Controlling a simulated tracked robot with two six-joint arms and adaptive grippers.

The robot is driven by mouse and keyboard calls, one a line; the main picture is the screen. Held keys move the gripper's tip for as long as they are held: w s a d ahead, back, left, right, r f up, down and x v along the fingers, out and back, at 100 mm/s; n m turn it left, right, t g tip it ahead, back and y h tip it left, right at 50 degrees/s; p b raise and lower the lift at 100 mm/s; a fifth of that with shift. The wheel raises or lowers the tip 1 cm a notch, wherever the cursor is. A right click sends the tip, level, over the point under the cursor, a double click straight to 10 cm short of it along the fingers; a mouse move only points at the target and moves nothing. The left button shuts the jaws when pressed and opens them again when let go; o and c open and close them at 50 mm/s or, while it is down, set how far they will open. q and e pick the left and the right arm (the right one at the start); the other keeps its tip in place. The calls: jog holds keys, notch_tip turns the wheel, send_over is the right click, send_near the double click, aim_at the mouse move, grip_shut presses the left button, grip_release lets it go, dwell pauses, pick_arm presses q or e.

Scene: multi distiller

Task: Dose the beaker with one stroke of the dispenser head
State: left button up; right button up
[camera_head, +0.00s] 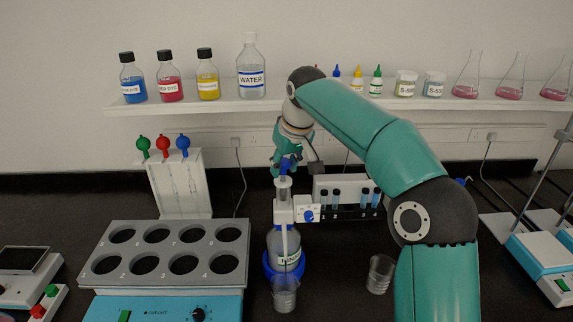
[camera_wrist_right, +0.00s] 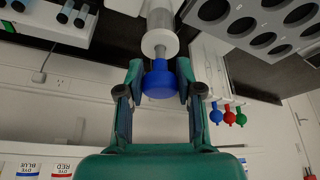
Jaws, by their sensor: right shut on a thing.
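The bottle-top dispenser stands at the front middle in the head view: a clear bottle (camera_head: 284,247) in a blue ring, with a white dispenser head (camera_head: 284,211) on top. A clear beaker (camera_head: 285,294) stands in front of the bottle, below the head's downward tube. My right gripper (camera_head: 287,165) reaches down from above to the top of the dispenser head. In the right wrist view its two fingers (camera_wrist_right: 157,88) are shut on the blue knob (camera_wrist_right: 158,79) of the plunger, with a white collar and clear barrel beyond. My left gripper is not in view.
A second beaker (camera_head: 380,273) stands right of the dispenser, close to my right arm. A grey block with round holes (camera_head: 178,236) stands left. A white rack with small vials (camera_head: 347,184) is behind. The shelf (camera_head: 225,106) carries bottles and flasks.

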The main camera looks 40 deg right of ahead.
jog(key=shift+f+b, duration=0.6)
jog(key=shift+f, duration=0.35)
jog(key=o, duration=1.2)
jog(key=shift+r, duration=0.1)
jog(key=v, duration=1.1)
jog(key=shift+s+r, duration=0.1)
jog(key=shift+r, duration=0.25)
